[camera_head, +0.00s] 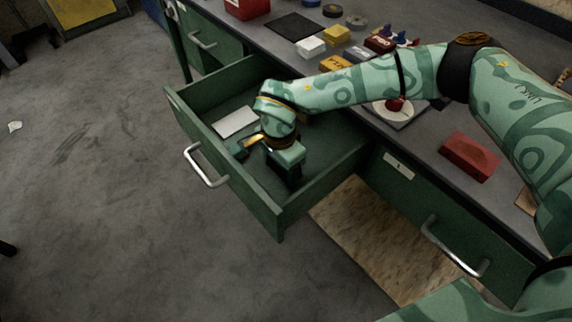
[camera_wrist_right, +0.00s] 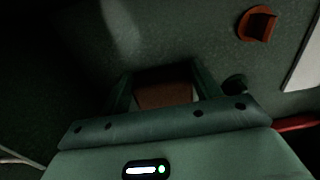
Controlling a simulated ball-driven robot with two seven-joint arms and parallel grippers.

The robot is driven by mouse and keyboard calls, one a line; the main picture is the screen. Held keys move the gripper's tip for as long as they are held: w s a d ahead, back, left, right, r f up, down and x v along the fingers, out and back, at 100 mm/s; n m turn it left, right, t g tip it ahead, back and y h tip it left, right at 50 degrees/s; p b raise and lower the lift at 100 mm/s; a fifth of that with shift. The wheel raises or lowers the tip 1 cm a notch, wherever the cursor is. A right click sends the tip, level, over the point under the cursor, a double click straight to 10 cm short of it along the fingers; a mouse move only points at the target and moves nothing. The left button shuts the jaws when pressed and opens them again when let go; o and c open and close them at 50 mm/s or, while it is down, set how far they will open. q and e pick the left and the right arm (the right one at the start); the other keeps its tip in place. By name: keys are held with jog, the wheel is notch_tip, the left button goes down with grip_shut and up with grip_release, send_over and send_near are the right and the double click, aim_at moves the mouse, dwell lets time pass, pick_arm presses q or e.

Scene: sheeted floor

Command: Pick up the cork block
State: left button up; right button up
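My right gripper (camera_head: 287,172) reaches down into the open green drawer (camera_head: 253,202). In the right wrist view its two fingers (camera_wrist_right: 164,88) stand apart, one on each side of a brown block (camera_wrist_right: 165,94) that looks like the cork block. The block lies low between the fingers, on or near the dark drawer floor. The light is dim, and I cannot tell whether the fingers touch it. In the head view the gripper hides the block. My left gripper is not in view.
The drawer also holds a white flat piece (camera_head: 237,122) and a small orange-brown thing (camera_wrist_right: 257,23). The drawer walls stand close around my gripper. The grey desktop above carries a red block (camera_head: 468,157), a plate with a red fruit (camera_head: 396,106) and several small items.

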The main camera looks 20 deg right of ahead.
jog(key=shift+r, duration=0.1)
jog(key=shift+c, duration=0.3)
